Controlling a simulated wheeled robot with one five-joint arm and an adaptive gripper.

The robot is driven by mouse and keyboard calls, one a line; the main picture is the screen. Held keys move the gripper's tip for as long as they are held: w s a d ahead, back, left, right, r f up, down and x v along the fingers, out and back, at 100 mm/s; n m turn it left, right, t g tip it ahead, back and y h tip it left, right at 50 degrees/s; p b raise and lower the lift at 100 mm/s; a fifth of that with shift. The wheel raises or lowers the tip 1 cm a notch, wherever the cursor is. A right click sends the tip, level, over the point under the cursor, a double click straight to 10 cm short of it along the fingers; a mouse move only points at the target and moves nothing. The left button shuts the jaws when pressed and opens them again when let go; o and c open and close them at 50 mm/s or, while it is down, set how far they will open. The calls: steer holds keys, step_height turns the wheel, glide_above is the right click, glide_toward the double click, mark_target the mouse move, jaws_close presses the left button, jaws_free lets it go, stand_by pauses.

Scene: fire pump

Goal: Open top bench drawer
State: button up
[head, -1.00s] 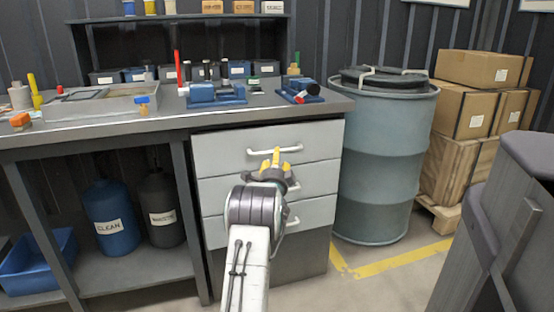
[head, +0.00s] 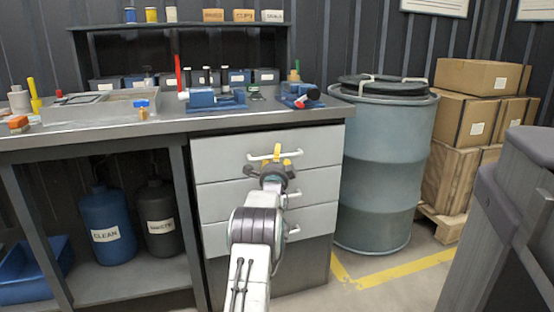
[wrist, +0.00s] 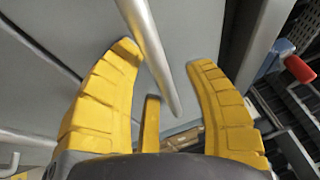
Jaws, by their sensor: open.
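The top bench drawer (head: 218,153) is a light grey front just under the bench top, and it is shut. Its pale bar handle (head: 290,153) runs across its front. My gripper (head: 279,156) is in front of this handle, with its yellow fingers at the handle's height in the head view. In the wrist view the handle (wrist: 152,50) lies as a bar between the tips of my open gripper (wrist: 165,56), with a finger on each side. No finger is closed on it. My arm hides part of the lower drawers.
Two more drawers with handles sit below the top one. The bench top (head: 290,118) carries two blue vises and a tray. A blue-grey drum (head: 375,175) stands close right of the bench. A dark grey post-like object (head: 500,230) is at the near right.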

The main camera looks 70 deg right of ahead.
steer(key=shift+o, duration=0.2)
jaws_close()
stand_by(0.4)
